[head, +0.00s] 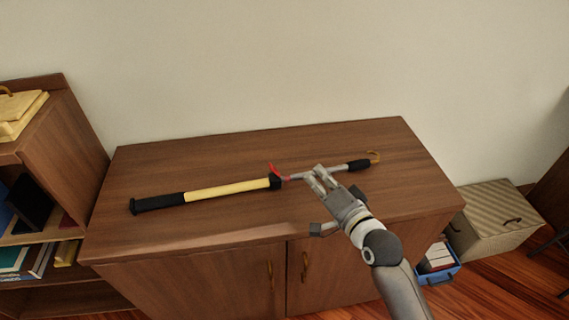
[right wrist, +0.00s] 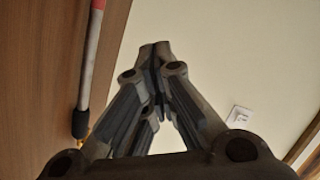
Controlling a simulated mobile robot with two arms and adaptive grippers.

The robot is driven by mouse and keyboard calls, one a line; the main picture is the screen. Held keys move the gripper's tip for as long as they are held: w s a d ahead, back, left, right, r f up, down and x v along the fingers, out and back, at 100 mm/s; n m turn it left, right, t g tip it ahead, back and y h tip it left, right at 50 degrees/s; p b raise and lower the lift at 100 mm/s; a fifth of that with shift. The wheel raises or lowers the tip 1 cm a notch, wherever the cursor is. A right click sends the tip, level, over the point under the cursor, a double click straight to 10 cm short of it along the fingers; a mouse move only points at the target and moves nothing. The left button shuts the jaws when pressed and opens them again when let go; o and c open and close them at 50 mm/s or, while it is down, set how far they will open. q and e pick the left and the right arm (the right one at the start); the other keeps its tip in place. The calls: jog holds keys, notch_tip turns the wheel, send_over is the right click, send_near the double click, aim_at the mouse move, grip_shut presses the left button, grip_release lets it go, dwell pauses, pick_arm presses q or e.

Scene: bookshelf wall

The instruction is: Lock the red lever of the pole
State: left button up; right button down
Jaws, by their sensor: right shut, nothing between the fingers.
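The pole lies across the cabinet top, with a yellow tube (head: 228,189), a black grip (head: 158,202) at its left end, and a thin grey shaft to the right. The red lever (head: 274,170) sits at the black collar and sticks up at an angle from the pole. My right gripper (head: 315,176) is shut and empty, just right of the lever, and overlaps the grey shaft in the head view. I cannot tell whether it touches the shaft. In the right wrist view its closed fingers (right wrist: 158,55) are beside the grey shaft (right wrist: 91,60). My left gripper is not in view.
The wooden cabinet (head: 150,165) has free room around the pole; the wall is behind it. A bookshelf (head: 65,150) stands at the left. A blue bin (head: 440,272) and a striped box (head: 495,215) stand on the floor at the right.

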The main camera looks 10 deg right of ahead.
aim_at(274, 170)
jog(key=shift+w+a+f+p, duration=0.25)
jog(key=shift+w+a+f, duration=0.3)
jog(key=shift+w+a, duration=0.75)
jog(key=shift+w+a+f+p, duration=0.2)
jog(key=shift+w+a+f, duration=0.5)
jog(key=shift+w, duration=1.05)
jog(key=shift+w+a+f+p, duration=0.25)
jog(key=shift+w+a+f, duration=0.15)
jog(key=shift+w+a, duration=0.95)
jog(key=shift+w+d, duration=0.2)
